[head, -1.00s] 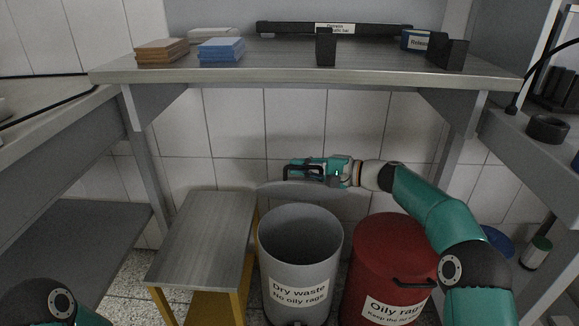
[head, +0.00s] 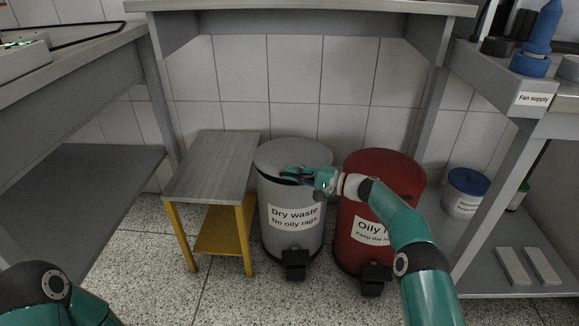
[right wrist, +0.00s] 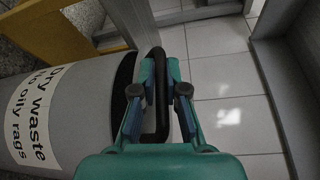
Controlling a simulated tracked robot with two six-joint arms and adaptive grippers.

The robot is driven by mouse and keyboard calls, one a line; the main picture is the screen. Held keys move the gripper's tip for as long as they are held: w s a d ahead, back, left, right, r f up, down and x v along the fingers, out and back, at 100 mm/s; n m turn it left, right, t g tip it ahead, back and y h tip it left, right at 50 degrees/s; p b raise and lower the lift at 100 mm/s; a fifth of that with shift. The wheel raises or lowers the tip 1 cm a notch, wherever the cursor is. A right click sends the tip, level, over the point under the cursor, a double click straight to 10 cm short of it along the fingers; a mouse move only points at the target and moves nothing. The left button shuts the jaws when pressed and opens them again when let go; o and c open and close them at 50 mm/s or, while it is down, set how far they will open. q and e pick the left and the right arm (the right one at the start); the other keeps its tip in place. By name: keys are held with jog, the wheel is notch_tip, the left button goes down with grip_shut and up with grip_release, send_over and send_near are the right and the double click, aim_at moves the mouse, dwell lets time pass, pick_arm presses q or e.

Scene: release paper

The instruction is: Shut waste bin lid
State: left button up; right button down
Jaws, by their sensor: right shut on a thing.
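The grey waste bin (head: 290,240), labelled "Dry waste No oily rags", stands on the floor in the head view. Its round grey lid (head: 300,152) lies over the top, close to the rim. A dark strip shows at the front left between lid and bin. My right gripper (head: 287,174) is at the lid's front edge. In the right wrist view my right gripper (right wrist: 158,90) is shut on the black lid handle (right wrist: 158,125), beside the bin wall (right wrist: 75,100). My left gripper is out of view.
A red bin (head: 385,165), labelled "Oily", stands close on the right, behind my right arm. A small table (head: 215,165) with yellow legs stands close on the left. A blue-lidded tub (head: 466,195) is farther right. The floor in front is free.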

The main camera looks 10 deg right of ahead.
jog(key=f, duration=0.2)
jog(key=s+a+f+b, duration=0.1)
jog(key=shift+f, duration=0.35)
jog(key=shift+a+f, duration=0.1)
jog(key=c, duration=1.3)
grip_release()
jog(key=shift+o, duration=0.5)
jog(key=shift+w+d, duration=0.1)
jog(key=shift+d, duration=0.15)
jog(key=v, duration=1.2)
